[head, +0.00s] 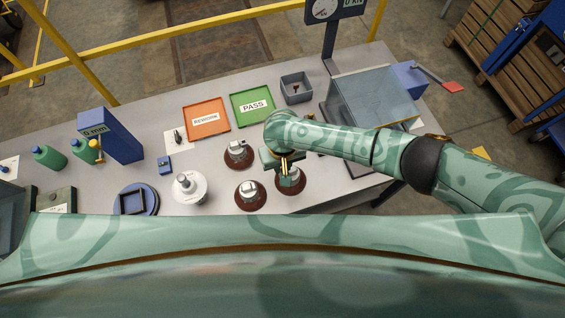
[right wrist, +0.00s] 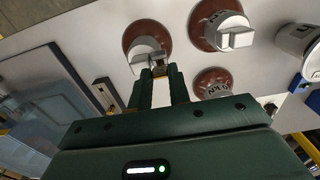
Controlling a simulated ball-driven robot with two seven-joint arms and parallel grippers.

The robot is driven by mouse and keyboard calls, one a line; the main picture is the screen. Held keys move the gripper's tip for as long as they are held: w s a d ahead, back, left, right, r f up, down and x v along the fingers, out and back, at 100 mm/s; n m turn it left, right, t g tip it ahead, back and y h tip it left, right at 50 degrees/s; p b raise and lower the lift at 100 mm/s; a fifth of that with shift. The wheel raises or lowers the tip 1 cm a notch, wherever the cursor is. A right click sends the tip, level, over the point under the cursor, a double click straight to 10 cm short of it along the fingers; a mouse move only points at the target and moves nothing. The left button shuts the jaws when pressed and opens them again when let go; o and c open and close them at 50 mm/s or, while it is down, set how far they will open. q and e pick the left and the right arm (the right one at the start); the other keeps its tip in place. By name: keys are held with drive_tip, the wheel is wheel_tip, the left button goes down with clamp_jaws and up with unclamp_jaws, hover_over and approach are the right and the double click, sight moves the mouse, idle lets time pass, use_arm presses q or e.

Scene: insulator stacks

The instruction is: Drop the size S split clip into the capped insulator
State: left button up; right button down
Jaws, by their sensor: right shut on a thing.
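My right gripper (right wrist: 161,76) is shut on a small dark and brass-coloured piece, apparently the split clip (right wrist: 159,70); its size mark cannot be read. The fingertips are right at the metal cap of a brown insulator (right wrist: 132,36), which also shows in the head view (head: 291,188). I cannot tell whether the clip touches the cap or has entered it. Two more brown insulators with grey metal caps stand near, one at the back (head: 238,153) and one at the front (head: 250,194). In the head view, my right gripper (head: 287,170) partly covers the nearest insulator. My left gripper is not in view.
A white insulator (head: 189,188) stands left of the brown ones. An orange REWORK tray (head: 206,118), a green PASS tray (head: 252,105) and a grey bin (head: 296,88) lie behind. A blue 0 mm block (head: 121,137) and green bottles (head: 82,151) are at left; a clear-topped box (head: 372,95) is at right.

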drive_tip(key=shift+f, duration=0.55)
drive_tip(key=c, duration=1.2)
unclamp_jaws()
drive_tip(key=shift+c, duration=0.2)
wheel_tip(320, 180, up, 16)
drive_tip(key=p, duration=0.6)
drive_tip(key=shift+r, duration=0.15)
drive_tip(key=shift+s+a, duration=0.1)
